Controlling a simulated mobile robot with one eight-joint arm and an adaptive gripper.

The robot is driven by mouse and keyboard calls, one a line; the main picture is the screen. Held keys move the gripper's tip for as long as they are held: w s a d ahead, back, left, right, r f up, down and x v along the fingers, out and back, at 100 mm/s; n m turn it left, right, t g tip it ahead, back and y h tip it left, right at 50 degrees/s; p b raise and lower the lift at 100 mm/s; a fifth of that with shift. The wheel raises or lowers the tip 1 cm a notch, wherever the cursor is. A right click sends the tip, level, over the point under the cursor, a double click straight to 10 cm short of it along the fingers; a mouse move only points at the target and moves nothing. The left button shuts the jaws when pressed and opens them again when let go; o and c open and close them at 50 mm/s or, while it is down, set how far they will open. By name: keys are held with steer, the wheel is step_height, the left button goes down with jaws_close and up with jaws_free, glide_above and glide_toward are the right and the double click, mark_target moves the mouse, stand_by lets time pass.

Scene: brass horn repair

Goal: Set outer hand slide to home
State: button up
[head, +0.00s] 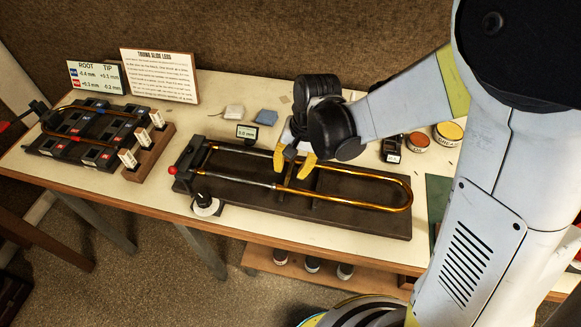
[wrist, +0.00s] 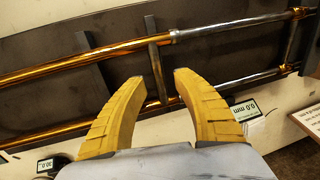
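The outer hand slide (head: 385,202) is a long brass U lying on a dark board, its bow at the right. Silver tube sections (head: 240,180) show at its left end. In the wrist view, the brass tube (wrist: 90,68) meets a silver tube, and a grey crosspiece (wrist: 158,75) spans between the two rails. My gripper (head: 294,168) is over the middle of the slide, yellow fingers pointing down. In the wrist view, the fingertips (wrist: 168,90) are apart with a gap near the crosspiece's lower end. I cannot tell whether they touch it.
A small display (head: 247,132) reading 0.0 mm stands behind the board. A red knob (head: 172,170) and a round white-based post (head: 206,205) are at the slide's left end. A second slide fixture (head: 85,135) stands at left. Tins (head: 448,133) sit at right.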

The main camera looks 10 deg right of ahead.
jaws_close()
stand_by(0.4)
steer(key=w+a, duration=0.2)
steer(key=a, duration=0.3)
steer(key=w+a, duration=0.2)
steer(key=a, duration=0.3)
steer(key=w+a, duration=0.1)
steer(key=a, duration=0.5)
steer(key=shift+w+a+b, duration=0.1)
steer(key=shift+w+b, duration=0.2)
steer(key=shift+w, duration=0.1)
jaws_free()
steer(key=shift+a+f, duration=0.1)
steer(key=shift+a, duration=0.1)
steer(key=shift+d, duration=0.1)
step_height(320, 180, up, 12)
steer(key=d, duration=0.2)
steer(key=shift+s, duration=0.35)
